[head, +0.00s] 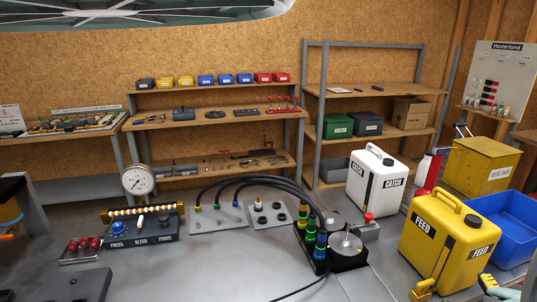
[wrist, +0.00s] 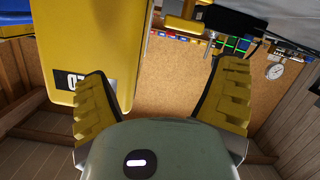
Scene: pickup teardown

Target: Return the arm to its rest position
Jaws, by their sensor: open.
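My gripper (wrist: 165,70) shows in the wrist view with its two yellow ridged fingers spread wide and nothing between them. Its grey-green body fills the bottom of that view. In the head view, part of my gripper (head: 490,284) shows at the lower right edge, below the yellow FEED jug (head: 438,245); the rest is cut off by the frame. The FEED jug also shows in the wrist view (wrist: 95,35), behind the left finger, with the picture turned roughly upside down. I cannot tell the exact gap between finger and jug.
A white CATCH jug (head: 376,185), a hose manifold (head: 330,245) and a PRESS/BLEED/PROBE panel (head: 143,226) stand on the grey bench (head: 215,265). A blue bin (head: 500,230) and a yellow box (head: 478,168) are at right. The front middle of the bench is mostly clear, with a cable.

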